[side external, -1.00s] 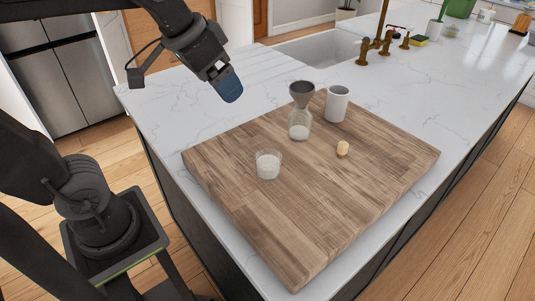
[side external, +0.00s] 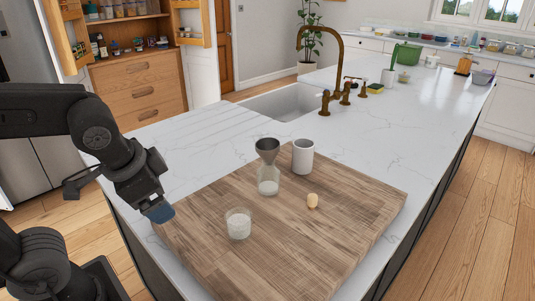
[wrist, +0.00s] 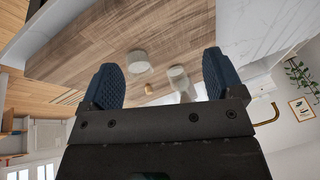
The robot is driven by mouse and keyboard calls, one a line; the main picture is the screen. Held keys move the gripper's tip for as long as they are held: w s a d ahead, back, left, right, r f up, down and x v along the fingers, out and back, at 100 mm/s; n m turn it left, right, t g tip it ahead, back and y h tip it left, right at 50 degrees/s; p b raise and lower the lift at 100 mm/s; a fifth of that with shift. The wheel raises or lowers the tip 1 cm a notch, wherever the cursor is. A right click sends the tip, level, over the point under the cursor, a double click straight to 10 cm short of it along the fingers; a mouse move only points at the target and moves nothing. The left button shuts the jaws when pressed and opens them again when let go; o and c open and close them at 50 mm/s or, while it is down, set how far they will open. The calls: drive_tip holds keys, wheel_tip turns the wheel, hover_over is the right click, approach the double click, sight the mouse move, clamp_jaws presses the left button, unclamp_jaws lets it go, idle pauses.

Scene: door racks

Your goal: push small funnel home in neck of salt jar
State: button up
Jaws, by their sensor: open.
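The small grey funnel (side external: 267,150) stands roughly upright with its spout at the neck of the salt jar (side external: 268,184), a clear glass jar with white salt low inside. I cannot tell how deep the spout sits. My gripper (side external: 160,213) is at the left corner of the cutting board, well left of the jar and touching neither jar nor funnel. In the wrist view its two blue fingers (wrist: 161,80) are spread apart with nothing held. The jar (wrist: 178,78) shows between them, farther off; the funnel is unclear there.
A white mug (side external: 303,156) stands close right of the jar. A small cork (side external: 312,201) lies in front. The board's front is clear.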

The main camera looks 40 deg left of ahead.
wheel_tip(320, 180, down, 2)
drive_tip(key=w+a+m+g+y, duration=0.1)
drive_tip(key=w+a+m+y, duration=0.1)
drive_tip(key=m+y, duration=0.3)
drive_tip(key=m+t+y, duration=0.3)
drive_tip(key=m+t, duration=0.9)
drive_tip(key=m, duration=0.9)
approach(266, 153)
drive_tip(key=x, duration=1.3)
drive_tip(key=shift+a+f, duration=0.1)
drive_tip(key=shift+f, duration=0.05)
drive_tip(key=shift+c, duration=0.3)
